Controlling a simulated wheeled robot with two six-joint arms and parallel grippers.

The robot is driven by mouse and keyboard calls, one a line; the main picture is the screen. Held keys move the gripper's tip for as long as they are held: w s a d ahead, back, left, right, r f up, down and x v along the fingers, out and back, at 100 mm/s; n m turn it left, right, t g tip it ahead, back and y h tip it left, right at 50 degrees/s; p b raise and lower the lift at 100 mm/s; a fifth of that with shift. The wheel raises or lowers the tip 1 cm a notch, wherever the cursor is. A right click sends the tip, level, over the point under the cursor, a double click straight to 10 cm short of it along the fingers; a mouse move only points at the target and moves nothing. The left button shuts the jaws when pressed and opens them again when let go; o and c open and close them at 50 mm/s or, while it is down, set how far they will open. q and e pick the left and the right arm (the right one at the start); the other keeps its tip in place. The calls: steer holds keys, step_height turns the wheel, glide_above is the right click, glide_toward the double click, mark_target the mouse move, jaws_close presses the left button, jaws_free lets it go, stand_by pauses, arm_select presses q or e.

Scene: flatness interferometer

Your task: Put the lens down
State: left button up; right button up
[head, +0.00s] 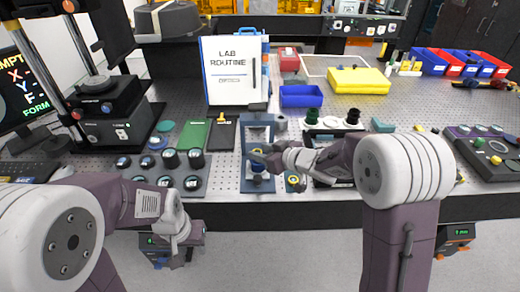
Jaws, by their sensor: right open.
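My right gripper (264,155) is open, with its fingertips over a blue upright frame (246,150) at the bench's front middle. A small round part (257,180), dark blue with a pale top, sits low in this frame just below the fingertips. I cannot tell if it is the lens or if it touches the fingers. A yellow-ringed round part (293,180) sits on a small teal base to its right. My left gripper (178,250) hangs in front of the bench edge, away from these parts; its jaw opening is unclear.
A grey tray (153,185) with several dark round knobs is left of the frame. A "Lab Routine" board (231,70), a blue bin (301,96) and a yellow block (358,80) stand behind.

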steer(key=p+v, duration=0.2)
steer(key=v, duration=0.9)
steer(key=shift+w+d, duration=0.1)
